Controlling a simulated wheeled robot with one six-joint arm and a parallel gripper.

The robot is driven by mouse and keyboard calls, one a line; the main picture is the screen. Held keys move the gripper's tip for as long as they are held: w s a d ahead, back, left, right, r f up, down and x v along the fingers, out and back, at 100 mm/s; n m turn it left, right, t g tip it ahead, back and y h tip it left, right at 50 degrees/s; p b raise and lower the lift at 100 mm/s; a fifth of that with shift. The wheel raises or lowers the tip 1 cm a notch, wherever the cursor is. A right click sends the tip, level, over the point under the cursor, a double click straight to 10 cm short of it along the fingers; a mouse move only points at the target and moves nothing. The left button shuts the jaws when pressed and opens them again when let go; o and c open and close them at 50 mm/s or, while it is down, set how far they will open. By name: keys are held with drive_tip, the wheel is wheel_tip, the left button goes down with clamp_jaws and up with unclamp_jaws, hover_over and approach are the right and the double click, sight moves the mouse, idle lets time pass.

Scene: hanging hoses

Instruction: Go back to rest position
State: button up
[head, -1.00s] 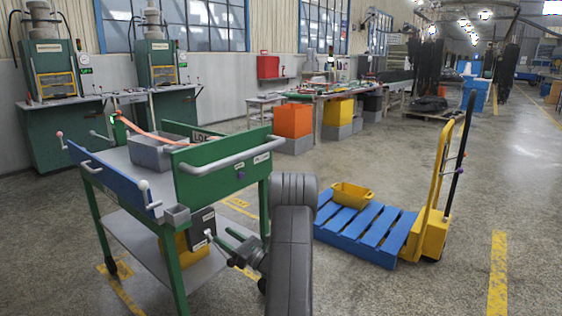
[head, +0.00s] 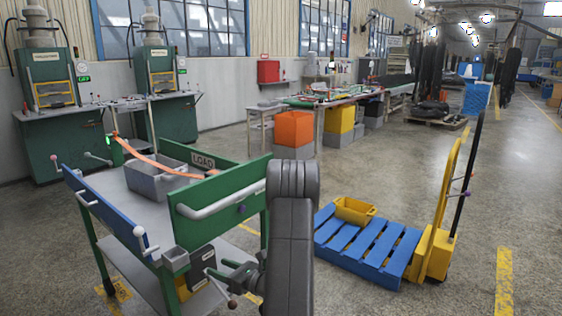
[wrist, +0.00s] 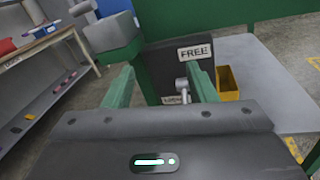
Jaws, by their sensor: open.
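My gripper (head: 228,275) is low in the head view, beside the near end of the green and blue cart (head: 222,198), partly hidden behind my own dark arm. In the wrist view my gripper (wrist: 162,78) shows two green fingers spread apart with nothing gripped. A small grey lever with a round knob (wrist: 182,84) shows between the fingers, in front of a dark box (wrist: 170,62) with a FREE label. I cannot tell how far the fingers are from it.
A grey bin (head: 147,181) with an orange strip stands on the cart. A yellow bin (head: 352,211) sits on a blue pallet (head: 368,246) with a yellow pallet truck (head: 436,250) at right. Green presses (head: 60,125) stand at back left. Floor at far right is clear.

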drive_tip(key=shift+v, duration=1)
drive_tip(key=shift+s, duration=0.1)
